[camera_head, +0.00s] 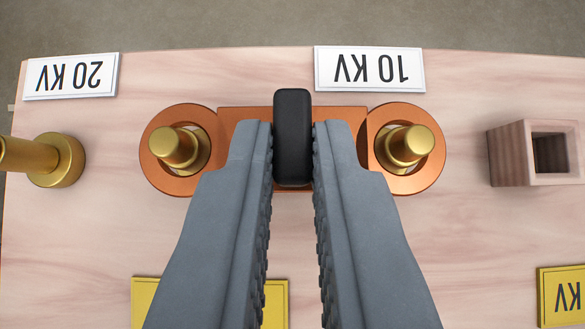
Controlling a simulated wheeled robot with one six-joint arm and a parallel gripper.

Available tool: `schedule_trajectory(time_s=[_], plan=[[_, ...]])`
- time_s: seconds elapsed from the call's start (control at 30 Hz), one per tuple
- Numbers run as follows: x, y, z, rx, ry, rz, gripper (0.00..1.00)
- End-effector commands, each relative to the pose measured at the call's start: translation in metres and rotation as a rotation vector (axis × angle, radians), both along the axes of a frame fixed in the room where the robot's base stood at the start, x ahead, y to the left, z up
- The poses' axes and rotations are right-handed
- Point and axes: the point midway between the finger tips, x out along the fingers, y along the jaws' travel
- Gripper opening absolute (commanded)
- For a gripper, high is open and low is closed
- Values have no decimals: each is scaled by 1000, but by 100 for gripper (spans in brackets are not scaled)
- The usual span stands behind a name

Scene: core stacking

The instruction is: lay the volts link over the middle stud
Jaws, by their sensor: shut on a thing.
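The copper volts link (240,118) is a flat bar with a ring at each end and an upright black handle (292,110) in the middle. My gripper (293,150) is shut on the handle, one grey finger on each side. The link's left ring is around one brass stud (176,146). Its right ring is around another brass stud (407,145). Both stud tops show above the rings. I cannot tell whether the link rests fully down. A third brass stud (60,158) stands bare at the left edge, apart from the link.
A pale wooden board (90,235) carries everything. White plates read 20 KV (70,76) and 10 KV (370,69), upside down. A yellow plate (145,300) is partly behind my fingers; another yellow plate (565,295) is at the right. A hollow square wooden post (510,155) stands right.

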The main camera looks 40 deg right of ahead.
Motion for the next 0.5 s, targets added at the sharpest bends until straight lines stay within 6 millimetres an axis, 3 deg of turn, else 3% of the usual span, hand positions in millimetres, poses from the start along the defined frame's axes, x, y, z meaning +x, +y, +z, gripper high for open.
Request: schedule_trajectory(time_s=[0.5], plan=[[0,0,-11,1,0,1,0]])
